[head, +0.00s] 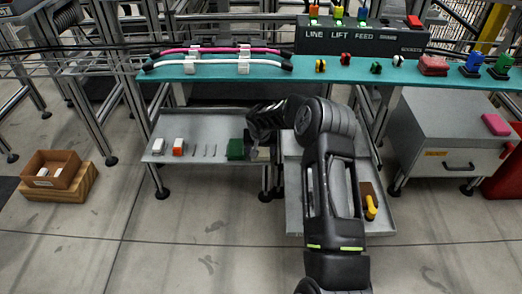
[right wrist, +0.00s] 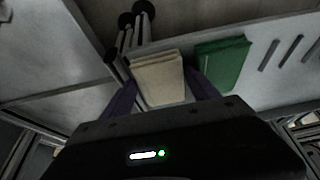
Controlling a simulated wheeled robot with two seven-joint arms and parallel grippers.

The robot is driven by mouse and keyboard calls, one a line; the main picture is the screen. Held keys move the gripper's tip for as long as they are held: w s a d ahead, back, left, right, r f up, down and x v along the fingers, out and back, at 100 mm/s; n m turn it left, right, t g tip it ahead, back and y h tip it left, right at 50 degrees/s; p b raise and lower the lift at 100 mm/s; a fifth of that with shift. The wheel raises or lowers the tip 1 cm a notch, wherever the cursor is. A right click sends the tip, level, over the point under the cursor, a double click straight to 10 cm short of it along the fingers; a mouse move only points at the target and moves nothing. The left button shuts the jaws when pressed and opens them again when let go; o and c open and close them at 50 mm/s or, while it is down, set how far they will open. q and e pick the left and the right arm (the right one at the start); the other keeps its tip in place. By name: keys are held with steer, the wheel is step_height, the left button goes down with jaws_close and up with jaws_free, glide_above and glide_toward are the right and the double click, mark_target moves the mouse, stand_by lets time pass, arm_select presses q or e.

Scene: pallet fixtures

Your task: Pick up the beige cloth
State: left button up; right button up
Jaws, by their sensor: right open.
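The beige cloth (right wrist: 158,80) is a folded pad on the lower grey shelf. It shows between the two dark fingers of my right gripper (right wrist: 162,92) in the right wrist view. The right gripper (head: 258,134) is open, with one finger on each side of the cloth as seen; contact cannot be told. In the head view the gripper mostly hides the beige cloth (head: 264,154). A green cloth (right wrist: 222,62) lies beside it, and also shows in the head view (head: 236,149). My left gripper is not in view.
The teal shelf (head: 310,75) with pink and white bars runs above. A grey tray holds a yellow-handled item (head: 371,206) at right.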

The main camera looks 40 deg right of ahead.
steer(key=shift+w, duration=0.1)
steer(key=shift+c, duration=0.2)
stand_by(0.4)
steer(key=c, duration=1)
steer(key=shift+r+p, duration=0.4)
steer(key=shift+r, duration=0.1)
step_height(320, 180, up, 3)
steer(key=shift+r+p, duration=0.15)
steer(key=shift+p, duration=0.85)
steer(key=shift+s+a+f+b, duration=0.15)
steer(key=shift+s+a, duration=1.65)
steer(key=shift+s, duration=0.6)
steer(key=shift+s+a+f+b, duration=0.1)
steer(key=shift+s+a+f, duration=0.05)
steer(key=shift+s+a, duration=2)
steer(key=shift+s+a+f+b, duration=0.15)
steer(key=shift+s+a, duration=1.35)
steer(key=shift+s, duration=1.15)
